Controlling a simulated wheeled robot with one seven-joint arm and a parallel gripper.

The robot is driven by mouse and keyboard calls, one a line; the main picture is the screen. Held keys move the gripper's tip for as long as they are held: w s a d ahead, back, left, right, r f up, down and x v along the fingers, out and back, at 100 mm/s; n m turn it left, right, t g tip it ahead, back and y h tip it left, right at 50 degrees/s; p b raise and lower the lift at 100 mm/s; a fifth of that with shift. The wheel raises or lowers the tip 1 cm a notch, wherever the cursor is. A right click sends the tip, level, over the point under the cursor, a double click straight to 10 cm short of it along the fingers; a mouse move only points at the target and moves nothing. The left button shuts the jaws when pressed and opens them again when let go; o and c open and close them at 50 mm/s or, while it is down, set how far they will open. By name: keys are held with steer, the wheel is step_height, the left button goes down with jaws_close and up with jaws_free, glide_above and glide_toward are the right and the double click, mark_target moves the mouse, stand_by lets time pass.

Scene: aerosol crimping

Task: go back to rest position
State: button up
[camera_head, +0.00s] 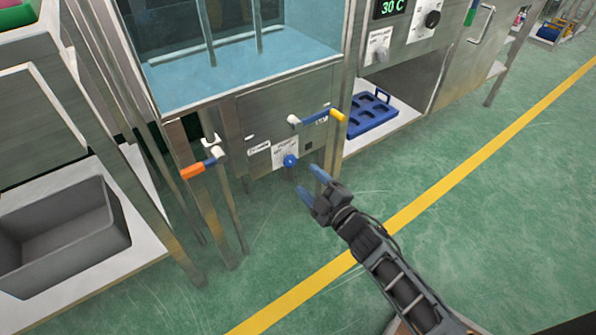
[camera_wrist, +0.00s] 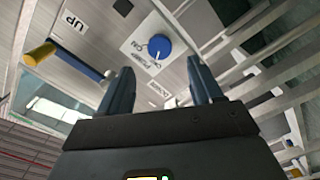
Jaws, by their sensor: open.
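My gripper (camera_head: 311,184) is open and empty, with its blue fingers apart. It is in front of the steel machine's lower panel, just right of and below a round blue knob (camera_head: 290,161) in the head view. In the wrist view the fingers of my gripper (camera_wrist: 156,90) point toward the panel, and the blue knob (camera_wrist: 158,47) shows beyond and between them. My gripper looks apart from the knob.
A blue-and-yellow handle (camera_head: 316,118) and an orange-tipped handle (camera_head: 203,166) stick out from the machine. A water-filled tank (camera_head: 240,70) is above. A blue tray (camera_head: 369,117) lies on a shelf at right, a grey bin (camera_head: 65,235) at left. The green floor at right is clear.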

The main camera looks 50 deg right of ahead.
steer(key=s+a+r+m+g+y, duration=0.1)
steer(key=s+a+r+m+y, duration=0.3)
steer(key=s+a, duration=1.1)
steer(key=s+a+r+m+g, duration=0.1)
steer(key=s+a+r+m, duration=0.35)
steer(key=s+r, duration=0.9)
step_height(320, 180, up, 29)
steer(key=s+a+y+p, duration=0.1)
steer(key=p, duration=2.7)
steer(key=shift+a+g, duration=0.15)
steer(key=shift+g, duration=0.15)
steer(key=shift+s, duration=0.1)
